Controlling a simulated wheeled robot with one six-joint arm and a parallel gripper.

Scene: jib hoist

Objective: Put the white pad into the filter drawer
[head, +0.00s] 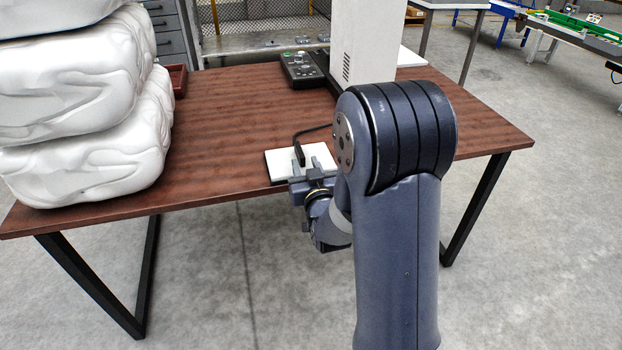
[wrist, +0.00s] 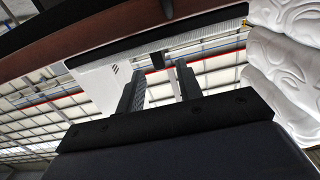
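The white pad (head: 284,163) lies flat with a dark edge near the front edge of the wooden table. It also shows edge-on as a pale strip in the wrist view (wrist: 205,28). My gripper (head: 314,165) is at the pad's near right side in the head view. In the wrist view its two fingers (wrist: 158,88) are apart with nothing between them. A small dark upright bar (head: 299,152) stands at the pad, with a thin dark line running back from it. I cannot make out the filter drawer; my arm hides part of the table and the white cabinet.
A tall white cabinet with vent holes (head: 358,45) stands at the table's back. A dark control box (head: 305,70) is left of it. Stacked white moulded bags (head: 85,130) fill the left end, by a red-brown tray (head: 178,80). The table (head: 225,120) is clear between.

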